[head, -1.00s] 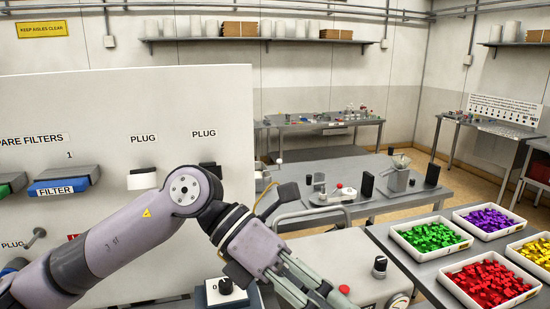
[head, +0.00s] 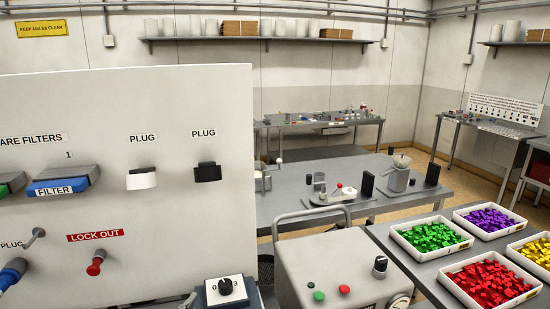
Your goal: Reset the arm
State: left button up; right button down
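Neither of my arms shows clearly in the head view now, and neither gripper is in view. The panel (head: 130,105) where the left arm stood in front is uncovered. On it are a white plug (head: 142,178), a black plug (head: 207,173), a blue filter (head: 60,187) and a red lock-out knob (head: 95,265). A dial box (head: 226,290) with a black knob sits below the panel's right part.
A grey machine (head: 335,262) with a handle, buttons and a gauge stands at the front middle. Trays of green (head: 431,236), purple (head: 489,219), red (head: 490,283) and yellow pieces (head: 535,253) lie on the right table. A workbench (head: 350,178) stands behind.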

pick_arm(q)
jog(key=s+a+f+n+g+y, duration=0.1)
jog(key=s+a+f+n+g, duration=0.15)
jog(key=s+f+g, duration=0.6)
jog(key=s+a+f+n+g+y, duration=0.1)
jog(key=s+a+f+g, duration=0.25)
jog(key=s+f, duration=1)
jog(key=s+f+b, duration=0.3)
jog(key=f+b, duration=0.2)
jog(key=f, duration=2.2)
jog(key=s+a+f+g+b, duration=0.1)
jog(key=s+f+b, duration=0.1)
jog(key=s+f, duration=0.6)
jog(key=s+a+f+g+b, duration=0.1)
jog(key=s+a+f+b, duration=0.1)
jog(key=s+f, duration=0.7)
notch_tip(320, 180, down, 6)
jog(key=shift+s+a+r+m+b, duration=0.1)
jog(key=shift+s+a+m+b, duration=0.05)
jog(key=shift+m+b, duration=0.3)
